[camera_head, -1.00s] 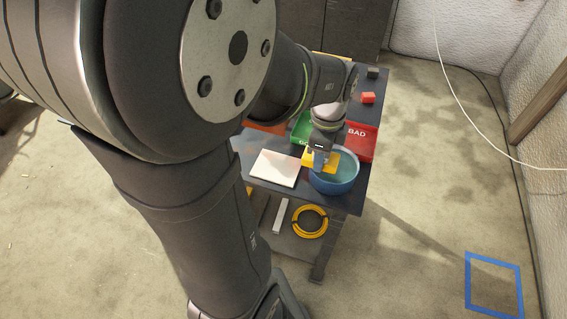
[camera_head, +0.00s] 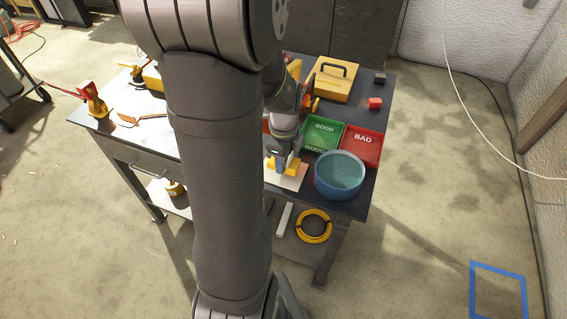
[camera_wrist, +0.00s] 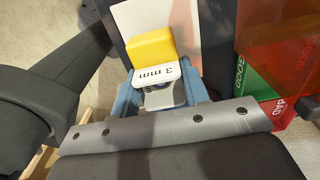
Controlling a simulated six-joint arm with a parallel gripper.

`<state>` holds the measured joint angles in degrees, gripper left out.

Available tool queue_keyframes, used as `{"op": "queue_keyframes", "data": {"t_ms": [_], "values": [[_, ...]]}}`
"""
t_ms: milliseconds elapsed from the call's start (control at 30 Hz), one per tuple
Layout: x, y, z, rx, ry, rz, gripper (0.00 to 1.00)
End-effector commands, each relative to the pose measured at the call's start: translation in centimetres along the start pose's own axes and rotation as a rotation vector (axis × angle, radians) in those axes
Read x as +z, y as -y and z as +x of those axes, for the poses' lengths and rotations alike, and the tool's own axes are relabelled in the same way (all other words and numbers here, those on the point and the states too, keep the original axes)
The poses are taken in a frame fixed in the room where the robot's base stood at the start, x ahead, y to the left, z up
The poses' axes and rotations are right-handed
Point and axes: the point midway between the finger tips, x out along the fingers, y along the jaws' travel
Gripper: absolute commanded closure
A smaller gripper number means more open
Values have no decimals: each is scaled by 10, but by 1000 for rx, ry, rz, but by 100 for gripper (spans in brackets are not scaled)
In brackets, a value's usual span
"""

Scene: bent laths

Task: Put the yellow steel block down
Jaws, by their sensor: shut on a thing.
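The yellow steel block (camera_head: 291,170) is at my gripper (camera_head: 282,162), over the white plate (camera_head: 299,180) on the table. In the wrist view the block (camera_wrist: 150,49) shows just beyond the blue fingers of my gripper (camera_wrist: 163,90), with the white plate (camera_wrist: 133,16) behind it. A pale piece marked "3 mm" (camera_wrist: 168,76) sits between the fingers, next to the block. My gripper is shut on the block; the exact contact is partly hidden. I cannot tell whether the block touches the plate.
A blue bowl of liquid (camera_head: 339,174) stands right of the plate. Behind are a green GOOD tray (camera_head: 322,128), a red BAD tray (camera_head: 363,146) and a yellow case (camera_head: 334,80). My arm hides part of the table. A yellow coil (camera_head: 314,226) lies on the lower shelf.

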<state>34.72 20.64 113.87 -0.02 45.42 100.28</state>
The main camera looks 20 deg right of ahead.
Motion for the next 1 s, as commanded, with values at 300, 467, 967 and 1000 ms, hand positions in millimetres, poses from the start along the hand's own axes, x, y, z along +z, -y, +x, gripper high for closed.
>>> {"op": "queue_keyframes", "data": {"t_ms": [300, 467, 967, 1000], "values": [[0, 0, 29, 0, 0, 0, 90], [-1, 0, 29, 0, 0, 0, 90], [-1, 0, 32, 1, 0, 0, 37], [-1, 0, 32, 1, 0, 0, 37]]}}
